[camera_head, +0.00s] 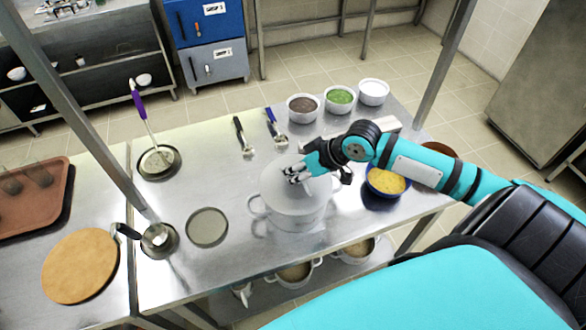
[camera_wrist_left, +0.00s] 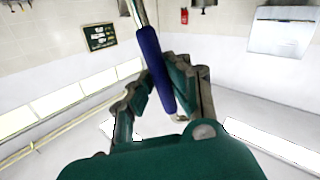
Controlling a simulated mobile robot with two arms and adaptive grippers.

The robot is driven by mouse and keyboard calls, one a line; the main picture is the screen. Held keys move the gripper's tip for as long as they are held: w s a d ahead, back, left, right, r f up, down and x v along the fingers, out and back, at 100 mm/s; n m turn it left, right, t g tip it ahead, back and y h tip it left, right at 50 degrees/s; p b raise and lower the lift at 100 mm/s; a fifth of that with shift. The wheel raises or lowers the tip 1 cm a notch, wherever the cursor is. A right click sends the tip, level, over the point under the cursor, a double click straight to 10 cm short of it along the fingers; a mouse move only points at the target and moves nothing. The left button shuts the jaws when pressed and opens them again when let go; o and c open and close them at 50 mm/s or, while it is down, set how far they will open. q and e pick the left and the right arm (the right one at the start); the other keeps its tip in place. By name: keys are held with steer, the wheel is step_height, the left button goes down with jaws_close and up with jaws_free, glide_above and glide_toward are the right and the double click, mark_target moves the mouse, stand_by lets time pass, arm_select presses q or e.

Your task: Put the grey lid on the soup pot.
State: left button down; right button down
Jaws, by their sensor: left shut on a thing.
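The large pale grey soup pot (camera_head: 293,216) stands on the steel table with a loop handle on each side. A grey lid (camera_head: 272,187) covers its top; I cannot tell whether it is fully seated on the rim. My right gripper (camera_head: 297,174) comes in from the right, with its fingers at the middle of the lid. The lid's knob is hidden, and I cannot tell whether the fingers are shut on it. My left gripper (camera_wrist_left: 165,88) is outside the head view; in the left wrist view it is shut on a blue-handled utensil (camera_wrist_left: 155,65) with a metal shaft.
Bowls of brown (camera_head: 303,108), green (camera_head: 340,98) and white (camera_head: 373,92) contents stand at the back. A blue bowl of yellow food (camera_head: 387,182) is right of the pot. Two utensils (camera_head: 243,137) lie behind it. A flat grey disc (camera_head: 207,227) lies left, near two ladle wells.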

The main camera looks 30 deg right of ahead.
arm_select(q)
steer(key=shift+r, duration=0.2)
arm_select(e)
steer(key=shift+f, duration=0.4)
stand_by(0.3)
steer(key=c, duration=1.4)
jaws_free()
steer(key=v, duration=0.9)
steer(key=shift+s, duration=0.1)
steer(key=shift+v, duration=1.45)
steer(key=shift+a, duration=0.1)
